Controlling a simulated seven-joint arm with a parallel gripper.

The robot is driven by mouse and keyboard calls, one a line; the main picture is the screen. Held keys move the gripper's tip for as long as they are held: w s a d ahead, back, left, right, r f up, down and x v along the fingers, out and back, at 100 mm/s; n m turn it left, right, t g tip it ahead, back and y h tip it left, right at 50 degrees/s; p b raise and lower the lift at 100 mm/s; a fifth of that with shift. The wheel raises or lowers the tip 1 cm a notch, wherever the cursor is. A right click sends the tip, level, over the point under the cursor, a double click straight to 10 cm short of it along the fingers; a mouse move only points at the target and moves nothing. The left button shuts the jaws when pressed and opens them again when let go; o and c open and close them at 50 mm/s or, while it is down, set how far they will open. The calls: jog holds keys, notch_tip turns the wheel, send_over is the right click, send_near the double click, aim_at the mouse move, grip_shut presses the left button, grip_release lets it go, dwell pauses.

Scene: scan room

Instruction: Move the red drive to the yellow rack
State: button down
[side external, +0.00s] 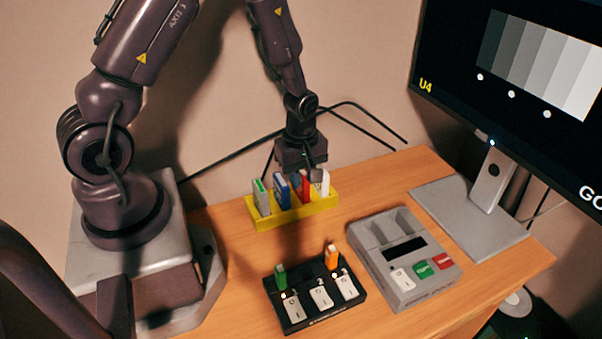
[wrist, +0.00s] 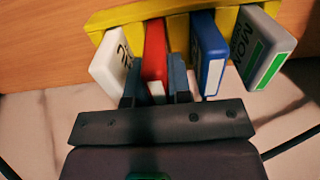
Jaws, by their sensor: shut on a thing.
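The yellow rack (side external: 290,216) stands on the table under my gripper, and it also shows in the wrist view (wrist: 118,16). The red drive (side external: 304,190) stands upright in it, between the white drive and the blue drive. My gripper (wrist: 155,86) points down over the rack, its two fingers either side of the red drive (wrist: 155,45), shut on it. In the side view my gripper (side external: 304,172) hides the drive's top.
The rack also holds a white drive (side external: 321,183), a blue drive (side external: 281,188) and a grey-green drive (side external: 262,198). A black dock (side external: 315,320) with a green and an orange drive stands in front. A grey box (side external: 380,275) and a monitor (side external: 510,70) are to the right.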

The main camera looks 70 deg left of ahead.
jog(key=shift+f, duration=0.55)
jog(key=c, duration=0.8)
grip_release()
jog(key=shift+r, duration=3.5)
jog(key=s+d+r+m+t, duration=0.2)
jog(key=s+d+r+m, duration=0.2)
jog(key=r+m, duration=0.5)
jog(key=s+d+r+m+t, duration=0.3)
jog(key=s+r+m, duration=0.5)
jog(key=r, duration=0.6)
jog(key=shift+d+m+t, duration=0.3)
jog(key=shift+d+m, duration=0.2)
jog(key=shift+m, duration=0.1)
